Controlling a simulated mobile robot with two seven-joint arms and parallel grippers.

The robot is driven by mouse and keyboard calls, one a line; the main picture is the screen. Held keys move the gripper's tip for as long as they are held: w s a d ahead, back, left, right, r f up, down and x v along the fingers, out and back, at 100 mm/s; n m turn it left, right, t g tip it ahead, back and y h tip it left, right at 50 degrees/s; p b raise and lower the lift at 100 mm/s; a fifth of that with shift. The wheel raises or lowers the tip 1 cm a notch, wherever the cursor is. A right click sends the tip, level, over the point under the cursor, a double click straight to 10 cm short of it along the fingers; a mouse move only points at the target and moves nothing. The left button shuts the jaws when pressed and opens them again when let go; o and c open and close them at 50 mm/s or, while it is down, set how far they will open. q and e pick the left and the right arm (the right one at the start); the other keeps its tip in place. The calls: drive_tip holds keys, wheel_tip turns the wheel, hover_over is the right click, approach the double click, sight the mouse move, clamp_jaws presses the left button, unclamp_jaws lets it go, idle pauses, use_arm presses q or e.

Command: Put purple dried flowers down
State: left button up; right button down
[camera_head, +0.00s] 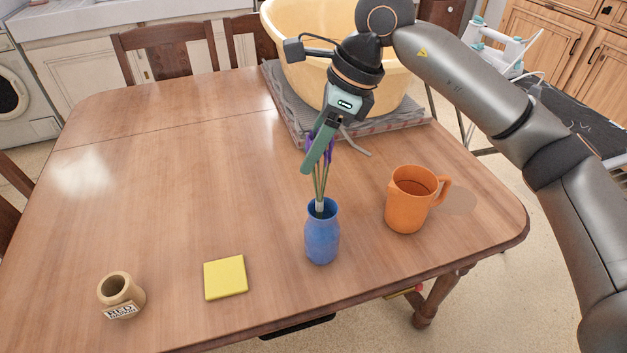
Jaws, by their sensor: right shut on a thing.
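My right gripper (311,165) reaches in from the right and is shut on the purple dried flowers (319,180). The purple heads show around the fingers, partly hidden by them. The green stems hang down, nearly upright, to the mouth of a blue vase (322,238). The lower stem end meets the vase's opening in the picture. I cannot tell how far inside it is. The vase stands upright near the table's front edge. My left gripper is not in view.
On the wooden table (180,180), an orange mug (407,205) stands right of the vase. A yellow square block (225,278) and a small labelled tan jar (120,293) lie to the left. A large yellow tub (410,85) sits on a folded grey cloth (290,115) behind. The table's left middle is clear.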

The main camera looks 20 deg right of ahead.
sight(314, 177)
drive_tip(key=shift+f, duration=3.15)
drive_tip(key=shift+f+b, duration=0.15)
drive_tip(key=shift+b, duration=0.2)
drive_tip(key=shift+c, duration=1.7)
unclamp_jaws()
drive_tip(key=v, duration=1.2)
drive_tip(key=shift+r+p, duration=0.3)
drive_tip(key=shift+p, duration=0.1)
